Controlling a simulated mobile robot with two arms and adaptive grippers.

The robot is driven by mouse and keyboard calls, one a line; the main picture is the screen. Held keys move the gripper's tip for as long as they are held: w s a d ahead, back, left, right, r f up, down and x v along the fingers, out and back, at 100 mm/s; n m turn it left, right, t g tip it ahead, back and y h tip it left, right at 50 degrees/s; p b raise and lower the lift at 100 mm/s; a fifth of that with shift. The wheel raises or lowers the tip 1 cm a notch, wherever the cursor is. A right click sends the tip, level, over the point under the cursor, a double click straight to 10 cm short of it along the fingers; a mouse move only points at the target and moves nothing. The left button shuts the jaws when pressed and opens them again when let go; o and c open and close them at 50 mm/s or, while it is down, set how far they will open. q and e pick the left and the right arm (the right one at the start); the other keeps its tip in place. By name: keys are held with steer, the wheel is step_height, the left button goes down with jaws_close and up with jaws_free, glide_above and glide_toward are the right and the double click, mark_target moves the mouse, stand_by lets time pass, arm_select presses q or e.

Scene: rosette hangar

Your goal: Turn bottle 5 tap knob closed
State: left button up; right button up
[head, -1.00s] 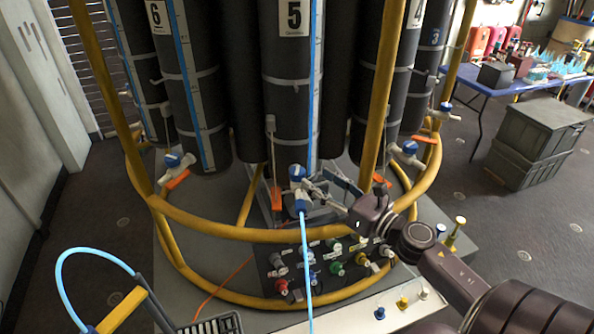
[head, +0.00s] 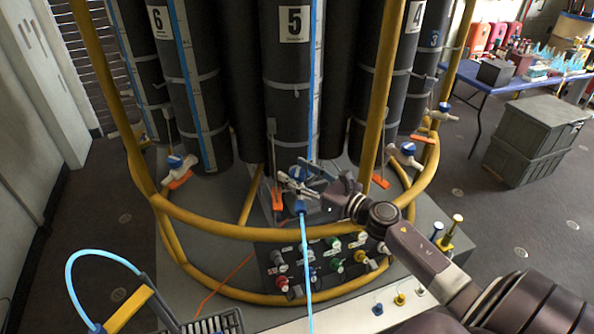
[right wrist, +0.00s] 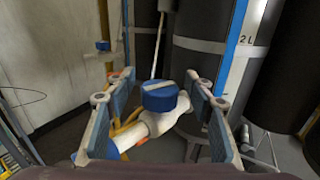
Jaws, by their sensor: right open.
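Bottle 5 (head: 290,95) is a tall black cylinder marked with a 5, at the centre of the head view. Its tap has a blue round knob (head: 298,172) at the bottle's foot, and a light blue hose (head: 307,260) hangs from the tap. In the right wrist view the knob (right wrist: 159,97) shows a pale bar across its top on a white tap body (right wrist: 152,125). My right gripper (head: 296,183) is open at the tap. In the right wrist view its fingers (right wrist: 160,86) stand either side of the knob, with gaps visible. My left gripper is out of view.
A yellow tube frame (head: 230,230) rings the bottles; its front rail passes below the tap. A panel of coloured valves (head: 320,262) sits below. Neighbouring taps with blue knobs stand left (head: 174,162) and right (head: 408,148). Grey crates (head: 535,140) stand at right.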

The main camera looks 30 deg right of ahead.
steer(key=shift+c, duration=0.2)
steer(key=c, duration=1.2)
steer(key=shift+o, duration=0.2)
